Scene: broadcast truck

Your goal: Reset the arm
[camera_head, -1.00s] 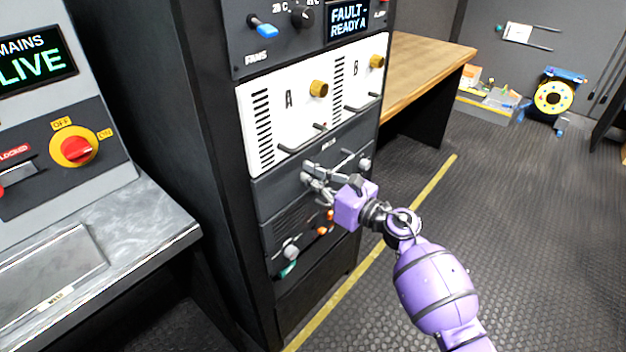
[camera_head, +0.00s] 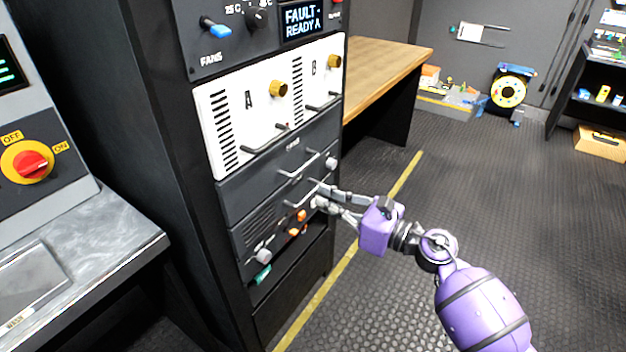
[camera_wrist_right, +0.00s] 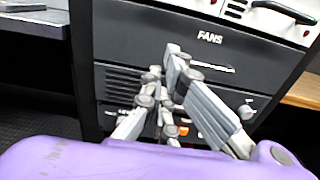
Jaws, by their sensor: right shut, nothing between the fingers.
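My right arm is purple and reaches in from the lower right in the head view. Its gripper (camera_head: 320,194) is in front of the equipment rack (camera_head: 155,150), close to the lower dark panels, near a drawer handle (camera_head: 300,172) and the orange knobs (camera_head: 298,222). The fingers look shut and empty. Whether the fingertips touch the rack front I cannot tell. My left gripper is not in view.
A metal-topped console (camera_head: 90,250) with a red rotary switch (camera_head: 32,164) stands left. A wooden bench (camera_head: 385,68) is behind the rack. A yellow cable reel (camera_head: 509,91) and a shelf (camera_head: 588,105) stand at the back. The floor to the right is clear.

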